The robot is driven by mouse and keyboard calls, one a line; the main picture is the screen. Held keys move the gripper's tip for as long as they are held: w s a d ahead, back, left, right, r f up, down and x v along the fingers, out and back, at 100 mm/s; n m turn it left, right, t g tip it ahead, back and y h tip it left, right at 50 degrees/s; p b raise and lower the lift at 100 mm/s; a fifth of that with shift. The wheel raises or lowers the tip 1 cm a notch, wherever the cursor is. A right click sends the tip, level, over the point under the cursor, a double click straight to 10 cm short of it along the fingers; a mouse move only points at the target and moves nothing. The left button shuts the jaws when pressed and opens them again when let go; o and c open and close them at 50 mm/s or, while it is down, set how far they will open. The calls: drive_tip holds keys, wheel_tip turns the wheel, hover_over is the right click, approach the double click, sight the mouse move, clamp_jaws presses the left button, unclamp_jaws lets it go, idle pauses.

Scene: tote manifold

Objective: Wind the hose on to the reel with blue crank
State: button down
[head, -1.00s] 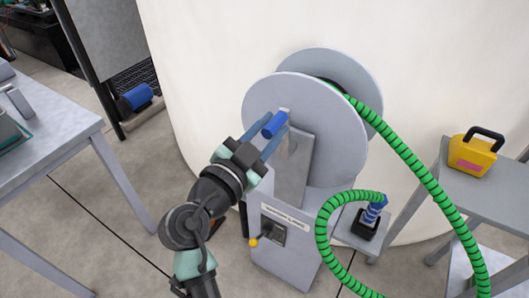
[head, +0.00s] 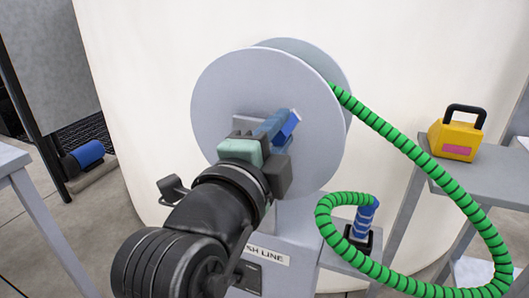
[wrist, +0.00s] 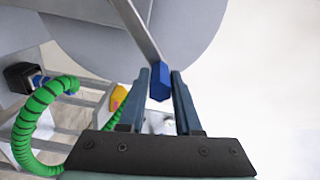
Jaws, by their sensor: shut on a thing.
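The grey reel (head: 225,95) stands in the middle of the head view. Its blue crank handle (head: 290,124) shows at the front of the reel. My gripper (head: 278,132) is shut on the blue crank handle. In the wrist view the blue handle (wrist: 160,82) sits between the two fingertips (wrist: 162,85), at the end of a grey crank arm (wrist: 135,25). The green hose (head: 405,142) leaves the top of the reel and hangs down to the right. It loops back to a blue nozzle (head: 364,215) in a black holder. My arm hides part of the reel stand.
A grey bench (head: 490,180) at the right bears a yellow box (head: 455,139) with a black handle. A grey table (head: 15,160) and a blue roll (head: 88,153) are at the left. A large pale curved wall (head: 140,60) stands behind the reel.

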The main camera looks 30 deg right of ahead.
wheel_tip(320, 180, down, 12)
drive_tip(key=s+m+b, duration=0.1)
drive_tip(key=m+b, duration=1.1)
drive_tip(key=b, duration=0.7)
drive_tip(key=shift+d+m+b, duration=0.3)
drive_tip(key=shift+d, duration=0.15)
drive_tip(key=shift+a, duration=0.1)
drive_tip(key=c, duration=0.6)
unclamp_jaws()
drive_tip(key=shift+s, duration=0.1)
drive_tip(key=p+v, duration=0.3)
drive_tip(key=v, duration=0.9)
drive_tip(key=shift+s+a, duration=0.25)
drive_tip(key=shift+a, duration=0.05)
